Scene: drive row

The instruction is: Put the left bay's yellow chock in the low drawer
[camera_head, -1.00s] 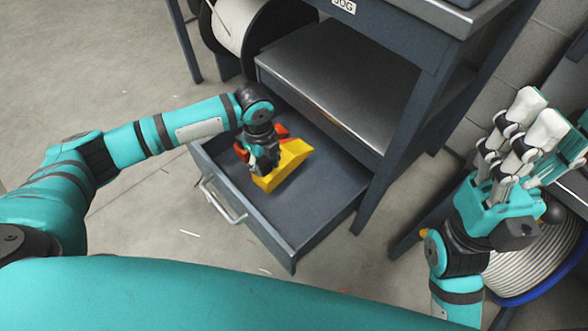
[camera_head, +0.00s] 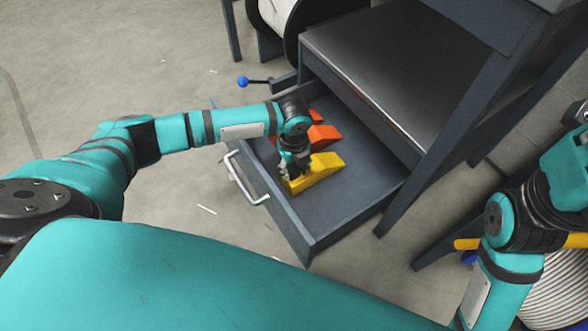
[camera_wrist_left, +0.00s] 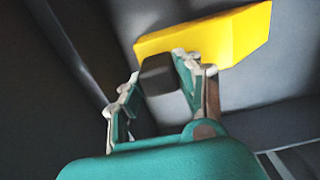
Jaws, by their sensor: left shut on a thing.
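The yellow chock (camera_head: 326,170) is a wedge inside the open low drawer (camera_head: 362,196), near its handle side. My left gripper (camera_head: 292,180) reaches down into the drawer and is shut on the yellow chock. In the left wrist view the yellow chock (camera_wrist_left: 232,36) lies beyond the fingers of the left gripper (camera_wrist_left: 162,72), over the grey drawer floor. I cannot tell whether the chock rests fully on the floor. My right arm is at the right edge of the head view, with its fingers out of frame.
Orange-red chocks (camera_head: 320,136) lie in the drawer just behind the yellow one. A metal shelf (camera_head: 390,75) overhangs the drawer's back. A blue-knobbed lever (camera_head: 243,82) sticks out left of the cabinet. The drawer's right part is bare.

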